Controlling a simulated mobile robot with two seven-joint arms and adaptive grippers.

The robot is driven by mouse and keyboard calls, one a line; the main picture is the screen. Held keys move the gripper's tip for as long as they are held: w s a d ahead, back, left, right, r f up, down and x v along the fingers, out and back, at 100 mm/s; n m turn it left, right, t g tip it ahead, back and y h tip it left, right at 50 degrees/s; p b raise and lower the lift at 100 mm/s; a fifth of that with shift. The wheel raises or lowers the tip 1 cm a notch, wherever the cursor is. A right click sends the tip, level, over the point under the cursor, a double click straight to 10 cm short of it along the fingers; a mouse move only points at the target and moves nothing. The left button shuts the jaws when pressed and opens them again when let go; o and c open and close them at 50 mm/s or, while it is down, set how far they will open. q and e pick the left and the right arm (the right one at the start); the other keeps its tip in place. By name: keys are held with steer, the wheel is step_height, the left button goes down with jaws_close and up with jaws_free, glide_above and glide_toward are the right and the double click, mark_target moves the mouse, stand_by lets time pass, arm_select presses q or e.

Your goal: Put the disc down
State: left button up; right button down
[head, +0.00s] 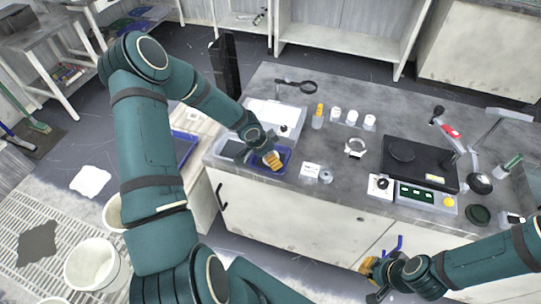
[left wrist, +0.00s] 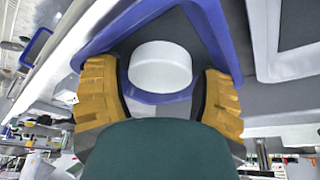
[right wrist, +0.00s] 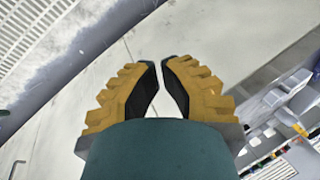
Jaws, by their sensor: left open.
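A thick white disc (left wrist: 160,67) shows in the left wrist view, between the two spread fingers of my left gripper (left wrist: 162,75). It seems to lie in a blue tray (left wrist: 225,22). No finger clearly touches it. In the head view my left gripper (head: 271,160) is low over the blue tray (head: 286,167) at the counter's left front corner, and it hides the disc there. My right gripper (head: 372,272) is in front of the counter. In the right wrist view the fingertips of my right gripper (right wrist: 160,64) nearly meet, with nothing between them.
A magnifier (head: 305,87) stands at the back. White buckets (head: 92,264) are on the floor at left.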

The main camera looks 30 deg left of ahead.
arm_select(q)
steer(key=shift+a+r, duration=0.1)
steer(key=shift+r, duration=0.3)
steer(key=p+v, duration=0.5)
steer(key=v, duration=0.7)
steer(key=s+d+f+n+g+h, duration=0.1)
steer(key=s+d+f+n+h, duration=0.1)
steer(key=d, duration=0.7)
steer(key=s+d+f+n+h, duration=0.1)
steer(key=s+d+f, duration=0.15)
steer(key=d, duration=0.65)
steer(key=s+d+f+n+g+y, duration=0.1)
steer(key=s+d+f+n, duration=0.3)
steer(key=s, duration=0.4)
steer(key=shift+s+d+n, duration=0.15)
steer(key=shift+d+n, duration=0.35)
steer(key=shift+d, duration=0.65)
